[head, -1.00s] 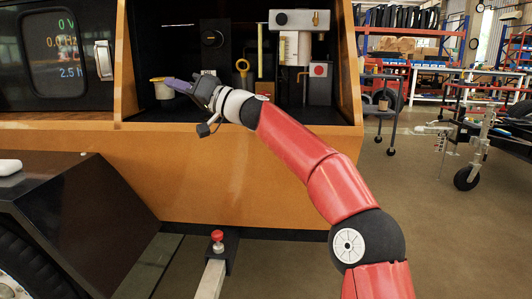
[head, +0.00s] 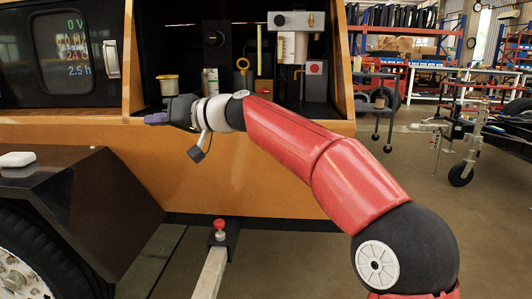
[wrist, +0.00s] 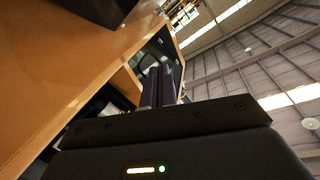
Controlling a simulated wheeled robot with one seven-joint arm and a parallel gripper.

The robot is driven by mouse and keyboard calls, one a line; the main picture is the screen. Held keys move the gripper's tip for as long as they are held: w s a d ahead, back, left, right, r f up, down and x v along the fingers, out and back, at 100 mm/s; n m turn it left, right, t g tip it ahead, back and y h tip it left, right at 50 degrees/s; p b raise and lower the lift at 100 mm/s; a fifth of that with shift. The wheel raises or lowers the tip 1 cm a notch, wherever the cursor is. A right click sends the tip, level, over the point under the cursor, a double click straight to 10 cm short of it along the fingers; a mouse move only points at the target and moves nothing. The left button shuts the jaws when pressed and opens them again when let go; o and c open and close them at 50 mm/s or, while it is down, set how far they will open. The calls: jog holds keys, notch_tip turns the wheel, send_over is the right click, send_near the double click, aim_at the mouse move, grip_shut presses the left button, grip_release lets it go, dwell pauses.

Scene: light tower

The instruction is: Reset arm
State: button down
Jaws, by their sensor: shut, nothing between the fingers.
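My gripper (head: 156,118) is at the left end of my red arm, in front of the orange cabinet (head: 240,180) of the light tower, just below the edge of its open compartment. In the wrist view its two dark fingers (wrist: 162,86) lie close together, shut with nothing between them. A small container with a yellowish lid (head: 168,84) stands in the compartment just behind and above the gripper. The rest of my arm reaches down to the lower right.
A dark fender (head: 85,210) stands at lower left. A red-knobbed post (head: 219,227) sits below the cabinet.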

jog(key=s+d+f+m+h, duration=0.3)
jog(key=s+d+f+h, duration=0.2)
jog(key=s+d+f, duration=0.65)
jog(key=s+d+f+m+t+h, duration=0.1)
jog(key=s+d+f+m+h, duration=0.2)
jog(key=s+d+f+h, duration=0.75)
jog(key=s+d+f+m, duration=0.3)
jog(key=s+d+f, duration=0.45)
jog(key=d, duration=0.85)
notch_tip(320, 180, up, 14)
jog(key=p, duration=1.3)
jog(key=shift+s+d, duration=0.25)
jog(key=shift+d, duration=0.15)
jog(key=shift+f, duration=0.1)
jog(key=shift+a, duration=0.1)
